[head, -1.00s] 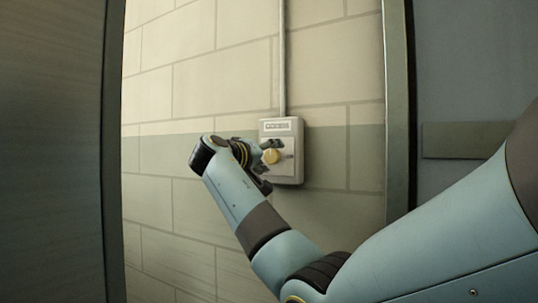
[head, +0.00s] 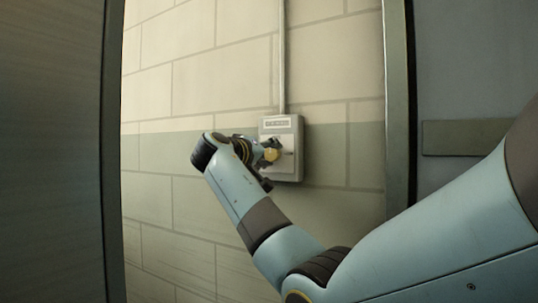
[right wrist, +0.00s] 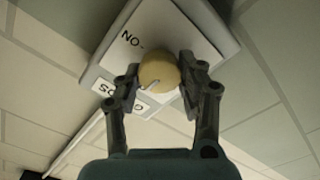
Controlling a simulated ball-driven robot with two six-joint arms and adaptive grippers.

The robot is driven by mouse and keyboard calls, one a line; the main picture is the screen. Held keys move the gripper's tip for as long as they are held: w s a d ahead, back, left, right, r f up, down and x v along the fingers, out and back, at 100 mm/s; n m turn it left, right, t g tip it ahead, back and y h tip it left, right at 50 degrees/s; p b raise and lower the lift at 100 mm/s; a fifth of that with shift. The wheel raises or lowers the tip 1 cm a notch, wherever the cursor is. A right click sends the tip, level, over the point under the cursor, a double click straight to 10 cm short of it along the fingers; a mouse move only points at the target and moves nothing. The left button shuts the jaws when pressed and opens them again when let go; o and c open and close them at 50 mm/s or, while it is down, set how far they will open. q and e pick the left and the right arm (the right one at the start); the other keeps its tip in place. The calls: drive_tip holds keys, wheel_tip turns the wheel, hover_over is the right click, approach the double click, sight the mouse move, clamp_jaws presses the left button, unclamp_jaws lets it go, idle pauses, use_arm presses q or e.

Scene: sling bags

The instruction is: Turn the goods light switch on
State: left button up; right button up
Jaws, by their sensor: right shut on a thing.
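The goods light switch is a pale box (head: 291,170) on the wall, with a label along its top edge. A round yellow knob (head: 271,155) stands out from its front. In the right wrist view the knob (right wrist: 159,70) has a thin pale pointer line towards the lower left. The "ON" mark (right wrist: 133,39) reads upside down, at the knob's upper left. My right gripper (head: 268,151) is shut on the knob, with one finger on each side in the right wrist view (right wrist: 158,75). My left gripper is not in view.
A grey conduit (head: 282,60) runs up from the box along the block wall (head: 220,90). A dark panel (head: 55,150) fills the left side. A metal frame edge (head: 397,110) stands right of the switch, close to my right arm.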

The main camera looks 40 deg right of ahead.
drive_tip(key=shift+f+m+b, duration=0.2)
drive_tip(key=shift+m+b, duration=0.2)
drive_tip(key=shift+b, duration=0.25)
drive_tip(key=m+b, duration=1)
drive_tip(key=b, duration=0.2)
drive_tip(key=shift+s+f, duration=0.1)
drive_tip(key=shift+s, duration=0.05)
drive_tip(key=shift+m+b, duration=1)
drive_tip(key=shift+b, duration=0.1)
drive_tip(key=shift+s+m+b, duration=0.1)
drive_tip(key=shift+m+b, duration=0.9)
drive_tip(key=shift+m, duration=0.2)
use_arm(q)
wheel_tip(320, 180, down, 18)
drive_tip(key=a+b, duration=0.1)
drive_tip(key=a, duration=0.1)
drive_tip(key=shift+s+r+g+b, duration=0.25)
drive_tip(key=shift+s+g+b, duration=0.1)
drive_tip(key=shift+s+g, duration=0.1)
use_arm(e)
drive_tip(key=shift+d+r+m, duration=0.1)
drive_tip(key=shift+r+m, duration=0.1)
drive_tip(key=shift+m, duration=1.1)
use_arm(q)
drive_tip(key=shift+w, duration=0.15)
